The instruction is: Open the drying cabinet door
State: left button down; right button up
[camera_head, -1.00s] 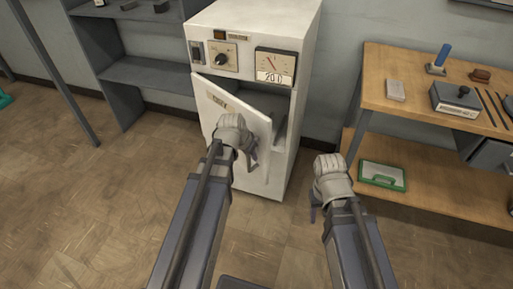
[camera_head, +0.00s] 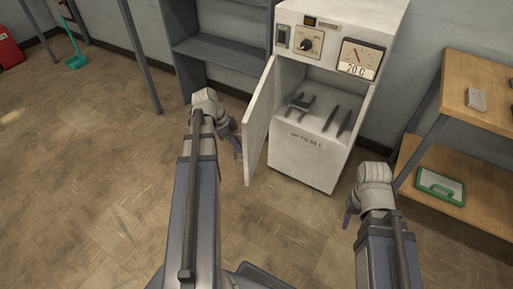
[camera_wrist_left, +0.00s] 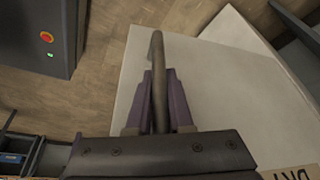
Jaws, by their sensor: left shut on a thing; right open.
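The white drying cabinet (camera_head: 310,160) stands upright at the centre-right of the head view. Its door (camera_head: 259,120) is swung wide open to the left, showing the inside with several dark tools (camera_head: 322,112) on a light surface. My left gripper (camera_head: 236,143) is at the door's outer side. In the left wrist view, my left gripper (camera_wrist_left: 157,95) is shut on the door's bar handle (camera_wrist_left: 157,60), with the pale door panel (camera_wrist_left: 215,105) behind it. The arm and hand hide the handle in the head view. My right gripper (camera_head: 350,208) is open and empty, right of the cabinet.
A grey shelf unit (camera_head: 215,46) stands left of the cabinet. A wooden bench (camera_head: 475,105) stands to the right, with a green case (camera_head: 440,187) on its lower shelf. The floor left of the door is clear.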

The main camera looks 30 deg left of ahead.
pick_arm(q)
jog(key=shift+s+a, duration=0.2)
jog(key=shift+a, duration=0.85)
jog(key=shift+s+a, duration=0.2)
jog(key=shift+a, duration=0.8)
jog(key=c, duration=0.8)
grip_release()
jog(key=p+v, duration=0.7)
jog(key=shift+r, duration=0.4)
